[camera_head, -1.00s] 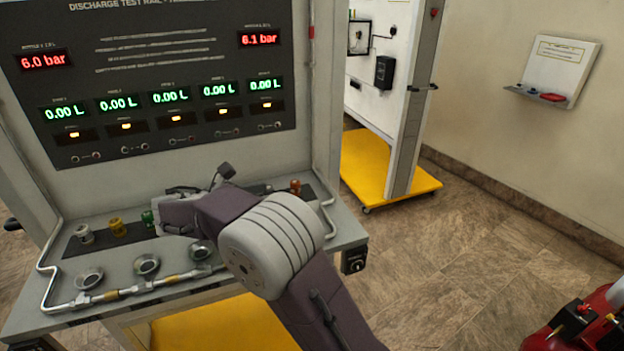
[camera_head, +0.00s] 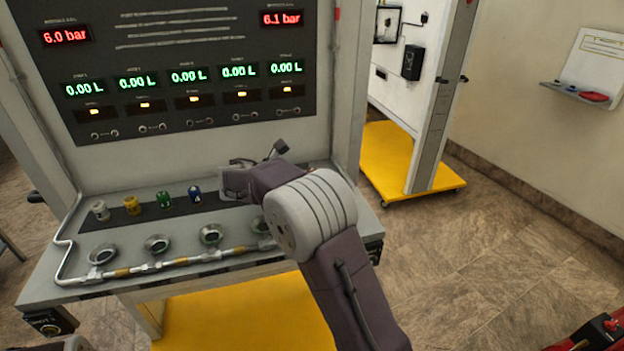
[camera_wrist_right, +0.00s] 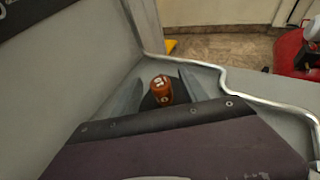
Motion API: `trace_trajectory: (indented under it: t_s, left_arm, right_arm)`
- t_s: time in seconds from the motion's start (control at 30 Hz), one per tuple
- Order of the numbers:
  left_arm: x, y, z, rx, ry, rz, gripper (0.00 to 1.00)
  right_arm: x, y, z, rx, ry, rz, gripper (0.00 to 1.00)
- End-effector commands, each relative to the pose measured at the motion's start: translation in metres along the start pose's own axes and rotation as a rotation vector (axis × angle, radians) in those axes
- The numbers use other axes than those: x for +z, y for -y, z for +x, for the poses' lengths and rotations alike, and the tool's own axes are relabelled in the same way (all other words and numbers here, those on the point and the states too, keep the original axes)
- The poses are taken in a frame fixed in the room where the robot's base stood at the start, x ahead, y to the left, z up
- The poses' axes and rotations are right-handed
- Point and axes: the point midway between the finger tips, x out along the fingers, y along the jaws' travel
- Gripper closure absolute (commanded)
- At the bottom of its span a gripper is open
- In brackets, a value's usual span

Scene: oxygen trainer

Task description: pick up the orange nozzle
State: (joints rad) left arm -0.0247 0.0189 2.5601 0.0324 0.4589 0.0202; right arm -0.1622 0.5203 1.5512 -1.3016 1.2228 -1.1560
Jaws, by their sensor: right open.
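The orange nozzle (camera_wrist_right: 162,90) stands on a dark strip on the grey bench, in the right wrist view. My right gripper (camera_wrist_right: 160,79) is open, with one finger to the left of the nozzle and one to the right. I cannot tell whether either finger touches it. In the head view, my right gripper (camera_head: 237,182) is low over the bench, and its fingers are not clear. The orange nozzle is hidden there, apparently behind my right arm. My left gripper is not in view.
White (camera_head: 101,210), yellow (camera_head: 132,205), green (camera_head: 163,199) and blue (camera_head: 195,195) nozzles stand in a row left of my right gripper. Metal cups and a pipe (camera_head: 190,260) line the bench front. The display panel (camera_head: 190,60) rises behind. A bent pipe (camera_wrist_right: 250,92) runs along the bench edge.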

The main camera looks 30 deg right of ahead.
Motion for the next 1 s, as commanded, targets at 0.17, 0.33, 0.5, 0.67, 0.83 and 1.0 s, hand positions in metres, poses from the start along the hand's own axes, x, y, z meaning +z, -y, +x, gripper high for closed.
trace_trajectory:
  t_s: [0.17,0.33,0.5,0.67,0.83,1.0]
  left_arm:
    - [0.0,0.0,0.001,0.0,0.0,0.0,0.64]
    - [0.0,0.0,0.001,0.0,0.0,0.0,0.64]
    - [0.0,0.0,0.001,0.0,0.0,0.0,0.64]
    - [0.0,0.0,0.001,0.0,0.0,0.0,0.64]
    - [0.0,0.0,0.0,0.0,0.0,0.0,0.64]
    - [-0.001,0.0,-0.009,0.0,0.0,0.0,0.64]
  right_arm:
    - [0.0,0.0,0.011,0.0,0.0,-0.001,0.48]
    - [0.0,0.0,0.011,0.001,0.0,-0.001,0.57]
    - [0.0,0.0,0.011,0.0,0.0,-0.001,1.0]
    - [0.0,0.0,0.011,0.0,0.0,-0.001,1.0]
    - [0.004,0.0,0.009,0.0,0.0,0.0,1.0]
    - [0.025,0.0,0.001,0.002,0.001,0.002,1.0]
